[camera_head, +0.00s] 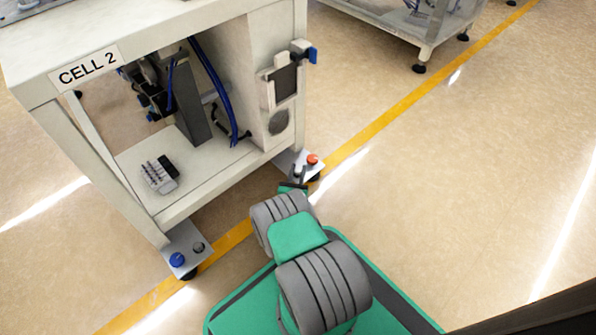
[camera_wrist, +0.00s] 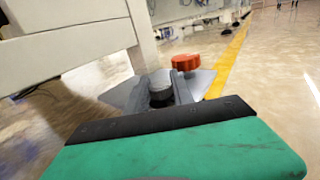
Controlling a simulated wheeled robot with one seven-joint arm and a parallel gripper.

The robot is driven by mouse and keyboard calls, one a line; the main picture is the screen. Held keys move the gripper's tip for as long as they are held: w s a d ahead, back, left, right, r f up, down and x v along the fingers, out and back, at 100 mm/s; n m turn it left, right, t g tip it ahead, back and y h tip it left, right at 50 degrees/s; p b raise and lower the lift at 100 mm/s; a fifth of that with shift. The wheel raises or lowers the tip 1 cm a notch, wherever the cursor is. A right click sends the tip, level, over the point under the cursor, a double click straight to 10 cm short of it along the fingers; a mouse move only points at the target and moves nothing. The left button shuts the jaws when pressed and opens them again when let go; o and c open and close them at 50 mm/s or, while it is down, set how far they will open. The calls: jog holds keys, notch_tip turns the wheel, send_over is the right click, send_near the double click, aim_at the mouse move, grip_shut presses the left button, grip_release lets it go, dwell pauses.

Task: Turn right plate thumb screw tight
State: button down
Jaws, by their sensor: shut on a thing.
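The right plate (camera_head: 284,160) is a metal foot plate at the cabinet's right front leg, and it also shows in the wrist view (camera_wrist: 203,80). Its grey thumb screw (camera_wrist: 160,82) stands upright on a dark base between my fingers. My gripper (camera_wrist: 159,92) is shut on this thumb screw from the near side. In the head view my gripper (camera_head: 299,174) is at the plate's front edge, and the screw is mostly hidden there. A red knob (camera_wrist: 186,62) stands on the same plate just beyond, and it shows in the head view (camera_head: 313,159).
The CELL 2 cabinet (camera_head: 150,212) rises over the plate, its leg (camera_wrist: 143,35) close behind the screw. A left plate (camera_head: 187,236) carries a blue knob (camera_head: 177,260) and a dark grey screw (camera_head: 198,247). The floor right of the yellow line (camera_head: 385,120) is clear.

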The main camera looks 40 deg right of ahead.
jog(key=c, duration=1.1)
grip_release()
jog(key=shift+a, duration=0.1)
